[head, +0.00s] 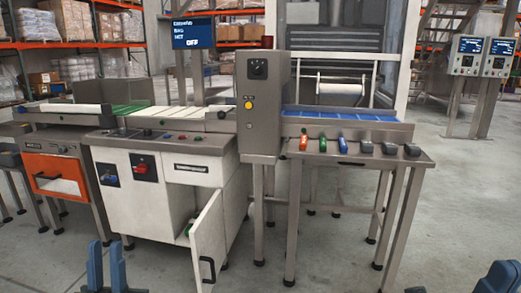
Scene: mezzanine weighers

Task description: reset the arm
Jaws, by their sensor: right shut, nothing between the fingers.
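My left gripper (106,266) is at the bottom left, below and in front of the white cabinet. Its two blue fingers point up with a narrow gap between them, and nothing shows in the gap. My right gripper (500,279) is at the bottom right corner, cut by the frame edge. Only part of its blue body shows, and it is shut and empty, over the floor to the right of the steel table. Both grippers are apart from the machines.
The white cabinet (150,205) has its door (208,240) swung open. A steel table (330,157) holds an orange, a blue and several dark handheld items. An orange-fronted unit (55,175) stands at left. Floor (455,215) at right is clear.

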